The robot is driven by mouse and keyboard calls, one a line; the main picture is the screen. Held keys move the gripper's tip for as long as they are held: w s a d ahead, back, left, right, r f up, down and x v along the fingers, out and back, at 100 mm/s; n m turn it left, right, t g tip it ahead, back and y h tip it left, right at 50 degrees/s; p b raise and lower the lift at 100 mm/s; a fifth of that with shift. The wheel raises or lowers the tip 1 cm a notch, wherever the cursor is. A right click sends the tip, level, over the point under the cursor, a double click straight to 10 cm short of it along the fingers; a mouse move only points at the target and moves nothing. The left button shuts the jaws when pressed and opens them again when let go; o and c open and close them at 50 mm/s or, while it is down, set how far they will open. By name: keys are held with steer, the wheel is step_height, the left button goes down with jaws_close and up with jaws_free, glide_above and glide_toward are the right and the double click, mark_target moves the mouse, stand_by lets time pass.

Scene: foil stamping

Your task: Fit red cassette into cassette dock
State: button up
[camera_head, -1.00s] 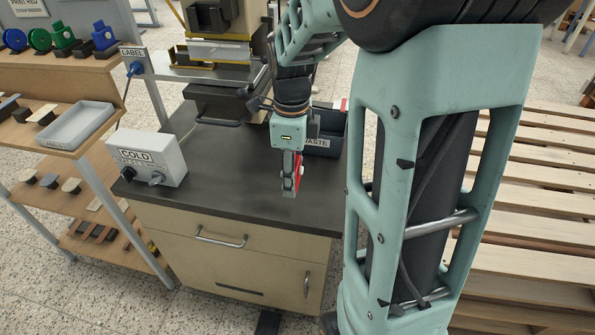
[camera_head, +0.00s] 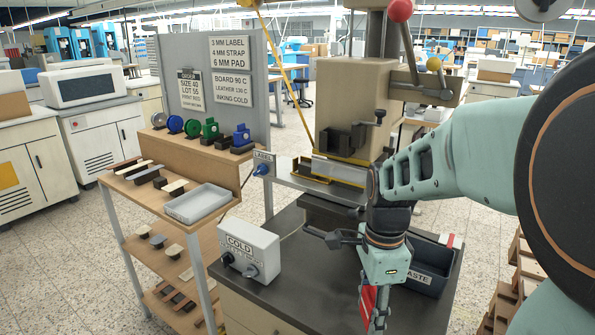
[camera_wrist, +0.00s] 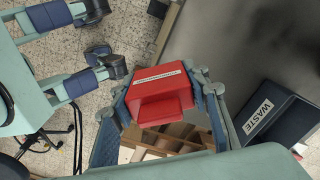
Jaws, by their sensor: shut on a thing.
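The red cassette (camera_wrist: 158,92) is between the two fingers of my gripper (camera_wrist: 166,104) in the wrist view, which is shut on it. A pale label strip runs along the cassette's upper face. In the head view my gripper (camera_head: 376,308) hangs fingers down over the dark bench's front part, with a red edge of the cassette (camera_head: 367,301) showing. The stamping press (camera_head: 350,100) stands behind it, with a black blocky fitting (camera_head: 344,139) on its front. I cannot tell for sure which part is the cassette dock.
A black WASTE bin (camera_head: 428,270) stands on the bench (camera_head: 300,285) just right of my gripper. A grey COLD control box (camera_head: 248,252) sits on the left. A wooden shelf (camera_head: 165,192) with a grey tray (camera_head: 198,203) and coloured reels stands farther left.

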steer(key=w+n, duration=0.1)
steer(key=n, duration=0.2)
steer(key=w+n, duration=0.1)
steer(key=n, duration=0.1)
steer(key=shift+w+a, duration=0.15)
steer(key=shift+w, duration=0.15)
steer(key=n, duration=0.1)
steer(key=w+n, duration=0.1)
steer(key=n, duration=0.1)
steer(key=shift+w+f, duration=0.15)
steer(key=shift+w, duration=0.1)
step_height(320, 180, up, 10)
steer(key=n+p, duration=0.9)
steer(key=p, duration=1.1)
glide_above(364, 294)
steer(key=w, duration=0.5)
steer(key=shift+s+f, duration=0.1)
steer(key=shift+f, duration=0.05)
